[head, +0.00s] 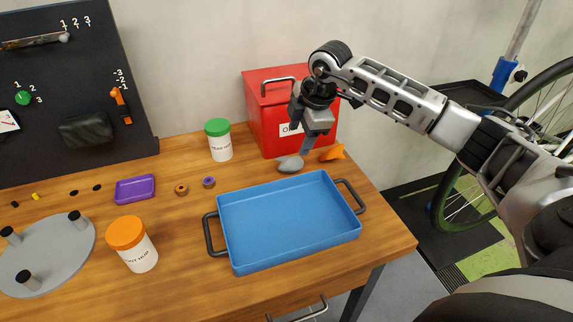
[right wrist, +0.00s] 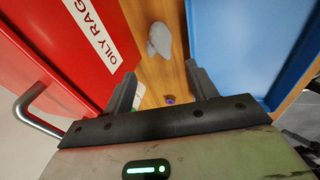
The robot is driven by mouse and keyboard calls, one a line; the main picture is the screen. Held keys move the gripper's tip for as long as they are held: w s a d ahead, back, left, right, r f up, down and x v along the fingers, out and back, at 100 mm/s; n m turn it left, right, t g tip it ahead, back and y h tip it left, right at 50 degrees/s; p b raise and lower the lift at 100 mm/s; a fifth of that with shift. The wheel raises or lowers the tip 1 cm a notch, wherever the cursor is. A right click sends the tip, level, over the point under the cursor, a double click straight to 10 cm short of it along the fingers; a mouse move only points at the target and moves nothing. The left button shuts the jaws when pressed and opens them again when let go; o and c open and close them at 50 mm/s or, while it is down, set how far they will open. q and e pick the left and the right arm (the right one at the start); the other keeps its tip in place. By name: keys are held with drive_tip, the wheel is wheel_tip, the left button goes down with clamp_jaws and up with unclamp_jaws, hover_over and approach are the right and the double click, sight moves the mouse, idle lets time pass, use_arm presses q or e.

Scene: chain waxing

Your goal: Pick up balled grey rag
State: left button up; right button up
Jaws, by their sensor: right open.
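The balled grey rag (head: 290,164) lies on the wooden workbench, between the red bin and the blue tray. It also shows in the right wrist view (right wrist: 160,40), past my fingertips and roughly in line with the gap between them. My right gripper (head: 306,150) points down just above and slightly to the right of the rag. In the right wrist view the two fingers stand apart with nothing held between them. My left gripper is in neither view.
The red oily-rag bin (head: 268,128) stands close behind the rag. The blue tray (head: 290,222) with dark handles lies in front. An orange item (head: 333,152) is to the right. A green-lidded jar (head: 219,142) stands left of the bin.

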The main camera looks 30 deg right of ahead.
sight(290, 159)
drive_tip(key=x, duration=1.1)
drive_tip(key=shift+d+b, duration=0.1)
drive_tip(key=shift+b, duration=0.2)
drive_tip(key=c, duration=0.6)
